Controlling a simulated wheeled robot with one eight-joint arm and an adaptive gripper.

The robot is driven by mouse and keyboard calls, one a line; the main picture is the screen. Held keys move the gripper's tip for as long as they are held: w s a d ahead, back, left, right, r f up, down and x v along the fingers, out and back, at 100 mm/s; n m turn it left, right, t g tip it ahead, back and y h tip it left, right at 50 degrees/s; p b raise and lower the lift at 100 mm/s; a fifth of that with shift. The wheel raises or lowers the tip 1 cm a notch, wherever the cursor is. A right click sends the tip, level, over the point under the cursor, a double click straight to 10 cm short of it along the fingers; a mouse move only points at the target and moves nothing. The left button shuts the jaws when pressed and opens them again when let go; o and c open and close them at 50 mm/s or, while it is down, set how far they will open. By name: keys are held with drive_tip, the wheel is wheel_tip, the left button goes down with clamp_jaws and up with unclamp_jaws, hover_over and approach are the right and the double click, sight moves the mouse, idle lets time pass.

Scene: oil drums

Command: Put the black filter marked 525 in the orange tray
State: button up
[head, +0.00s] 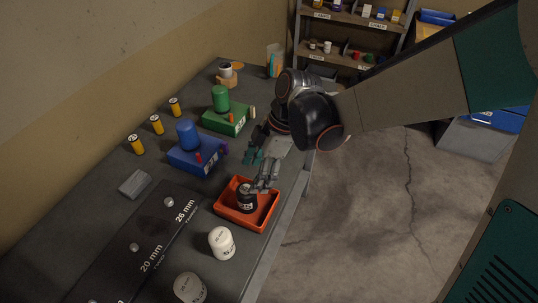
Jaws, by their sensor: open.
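A black filter (246,200) with a pale label stands in the orange tray (231,219) on the grey bench. The label's number is too small to read. My gripper (258,173) is open above the tray's far edge, with its fingers pointing down toward the filter. The fingers look empty, and a small gap seems to show between them and the filter, though I cannot be sure of contact.
Two white canisters (222,243) (190,288) stand in front of the tray. A blue block with a cylinder (188,136) and a green one (220,99) stand behind. Several yellow cylinders (156,125) line the wall side. A marked dark plate (138,247) lies left.

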drive_tip(key=shift+s+p+v, duration=0.15)
drive_tip(key=shift+v, duration=0.7)
drive_tip(key=shift+s+p+v, duration=0.15)
drive_tip(key=shift+v, duration=0.7)
